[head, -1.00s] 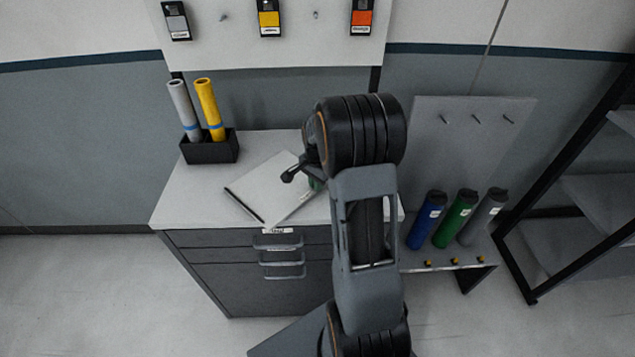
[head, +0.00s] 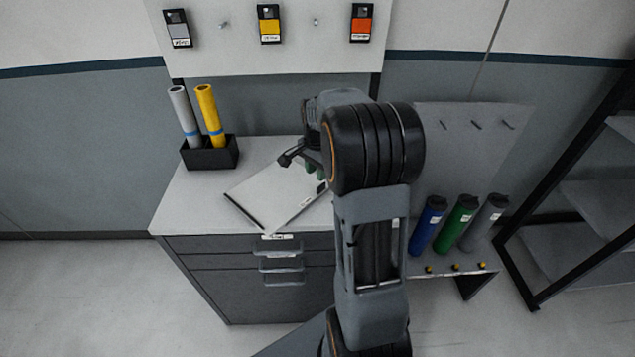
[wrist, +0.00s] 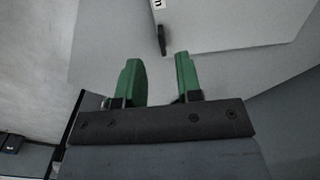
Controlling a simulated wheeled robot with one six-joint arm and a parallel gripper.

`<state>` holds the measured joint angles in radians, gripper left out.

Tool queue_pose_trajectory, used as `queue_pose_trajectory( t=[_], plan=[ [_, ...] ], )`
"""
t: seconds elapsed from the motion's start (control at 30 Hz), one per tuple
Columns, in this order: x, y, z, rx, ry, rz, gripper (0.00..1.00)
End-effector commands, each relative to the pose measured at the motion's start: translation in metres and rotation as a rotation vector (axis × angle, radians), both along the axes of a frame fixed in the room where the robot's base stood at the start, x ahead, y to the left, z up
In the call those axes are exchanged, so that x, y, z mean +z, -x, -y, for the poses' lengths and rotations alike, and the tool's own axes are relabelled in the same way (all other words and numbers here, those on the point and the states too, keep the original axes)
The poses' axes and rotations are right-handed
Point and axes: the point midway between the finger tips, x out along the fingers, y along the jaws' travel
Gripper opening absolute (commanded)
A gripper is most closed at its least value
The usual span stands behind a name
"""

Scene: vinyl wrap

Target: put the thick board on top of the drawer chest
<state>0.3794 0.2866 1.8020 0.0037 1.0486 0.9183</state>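The thick board (head: 268,192) is a pale flat slab with a dark strip along its left front edge. It lies at an angle on the light top of the drawer chest (head: 185,205). My gripper (head: 314,168) is at the board's right rear part, and its wrist partly hides the board. In the wrist view the board (wrist: 235,22) fills the top, with a small dark piece (wrist: 162,40) at its near edge. The green fingers of my gripper (wrist: 160,80) are apart, with nothing between them, just short of that edge.
A black holder (head: 210,153) with a grey and a yellow roll stands at the chest's rear left. Blue, green and grey tubes (head: 458,225) stand on a low rack at right. A black-framed shelf (head: 590,200) is at far right. The chest's left front top is clear.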

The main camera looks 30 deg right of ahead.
Motion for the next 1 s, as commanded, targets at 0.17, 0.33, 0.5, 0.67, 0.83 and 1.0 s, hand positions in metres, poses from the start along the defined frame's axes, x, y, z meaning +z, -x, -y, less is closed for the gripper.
queue_pose_trajectory(
  t=[0.17, 0.33, 0.5, 0.67, 0.83, 1.0],
  plan=[
    [0.028, 0.000, 0.000, 0.000, 0.001, 0.002, 0.33],
    [0.044, 0.002, -0.003, 0.017, 0.002, 0.007, 0.33],
    [0.067, 0.025, -0.042, 0.240, 0.031, 0.062, 0.33],
    [0.081, 0.070, -0.096, 0.611, 0.087, 0.151, 0.33],
    [0.078, 0.117, -0.135, 0.961, 0.156, 0.230, 0.33],
    [0.069, 0.148, -0.155, 1.191, 0.211, 0.281, 0.33]
  ],
)
